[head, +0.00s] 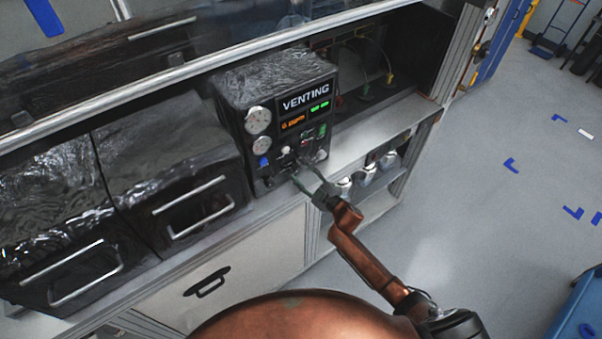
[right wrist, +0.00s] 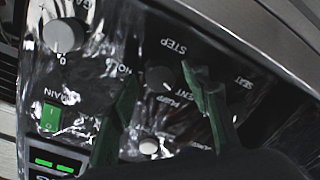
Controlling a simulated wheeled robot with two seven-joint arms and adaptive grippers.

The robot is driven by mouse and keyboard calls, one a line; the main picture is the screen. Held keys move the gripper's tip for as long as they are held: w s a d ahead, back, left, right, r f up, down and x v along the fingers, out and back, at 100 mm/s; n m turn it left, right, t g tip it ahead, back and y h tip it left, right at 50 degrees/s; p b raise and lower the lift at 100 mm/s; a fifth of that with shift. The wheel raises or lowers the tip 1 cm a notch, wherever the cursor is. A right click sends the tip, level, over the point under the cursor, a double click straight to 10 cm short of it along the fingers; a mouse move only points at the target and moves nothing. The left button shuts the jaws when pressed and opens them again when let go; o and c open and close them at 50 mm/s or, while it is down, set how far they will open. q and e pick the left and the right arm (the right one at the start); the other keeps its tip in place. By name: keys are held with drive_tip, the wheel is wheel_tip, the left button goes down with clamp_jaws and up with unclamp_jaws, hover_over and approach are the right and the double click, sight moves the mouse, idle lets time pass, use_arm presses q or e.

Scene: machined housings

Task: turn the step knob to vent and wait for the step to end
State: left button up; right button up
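The test unit (head: 277,85) is a dark box on the bench, with its sign (head: 305,98) lit and reading VENTING. An orange readout and a green one are lit below the sign. In the right wrist view the dark round step knob (right wrist: 160,78) sits under the word STEP, with VENT lettered beside it. Its exact pointer direction is hard to read. My right gripper (head: 306,176) is at the lower front of the panel. In the right wrist view its green fingers (right wrist: 160,84) are apart, one on each side of the knob, with visible gaps. My left gripper is out of view.
A grey round knob (right wrist: 63,36), a lit green switch (right wrist: 51,117) and a small white button (right wrist: 148,146) are close by on the panel. Two dark covered cases with handles (head: 175,165) stand left of the unit. Silver parts (head: 364,177) sit on the shelf below right.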

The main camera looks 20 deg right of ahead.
drive_tip(key=v, duration=1.2)
idle(0.4)
